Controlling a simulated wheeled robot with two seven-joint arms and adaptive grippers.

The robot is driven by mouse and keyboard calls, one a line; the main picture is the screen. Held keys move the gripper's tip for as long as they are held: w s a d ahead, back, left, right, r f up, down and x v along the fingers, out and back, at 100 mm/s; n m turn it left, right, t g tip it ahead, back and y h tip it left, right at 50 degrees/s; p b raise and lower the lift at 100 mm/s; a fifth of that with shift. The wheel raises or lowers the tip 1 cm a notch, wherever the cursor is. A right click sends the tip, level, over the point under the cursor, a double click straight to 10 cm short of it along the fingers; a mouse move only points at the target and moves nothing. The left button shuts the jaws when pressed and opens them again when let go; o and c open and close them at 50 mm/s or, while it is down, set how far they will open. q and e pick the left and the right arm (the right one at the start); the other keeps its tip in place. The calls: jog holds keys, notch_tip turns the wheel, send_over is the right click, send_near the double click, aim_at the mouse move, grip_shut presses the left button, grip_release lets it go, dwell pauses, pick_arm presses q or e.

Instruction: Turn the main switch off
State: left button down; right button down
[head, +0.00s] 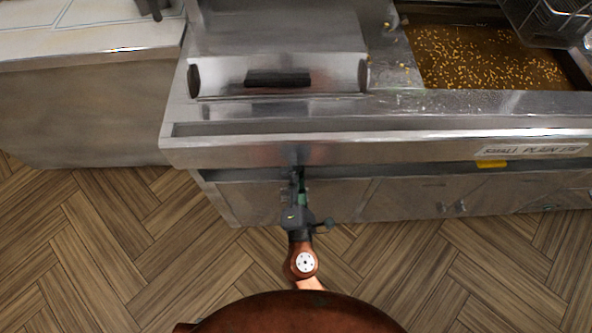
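I cannot make out the main switch; no part of the picture shows it clearly. One gripper (296,176) is in view, which I take to be my right. It points at the steel fryer front (270,200), with its fingertips just below the projecting front ledge (240,152). The fingers are small and dark there, so whether they are open or shut, or touch anything, does not show. My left gripper is not in view.
A steel box with a black handle (278,79) stands on the fryer top. An oil vat (480,58) with floating bits and a wire basket (555,18) are at right. A yellow tag (490,164) hangs below the ledge. The wooden floor (110,250) is clear.

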pick_arm(q)
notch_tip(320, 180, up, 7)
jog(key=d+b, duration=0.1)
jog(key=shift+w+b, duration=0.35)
jog(key=shift+b, duration=0.05)
pick_arm(e)
jog(key=shift+f+m, duration=0.25)
jog(key=shift+m, duration=0.8)
jog(key=shift+f+m, duration=0.25)
jog(key=shift+m, duration=0.8)
jog(key=c, duration=1.8)
grip_release()
jog(key=shift+r, duration=0.1)
jog(key=shift+c, duration=0.2)
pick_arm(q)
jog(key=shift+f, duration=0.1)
pick_arm(e)
jog(key=s, duration=1.2)
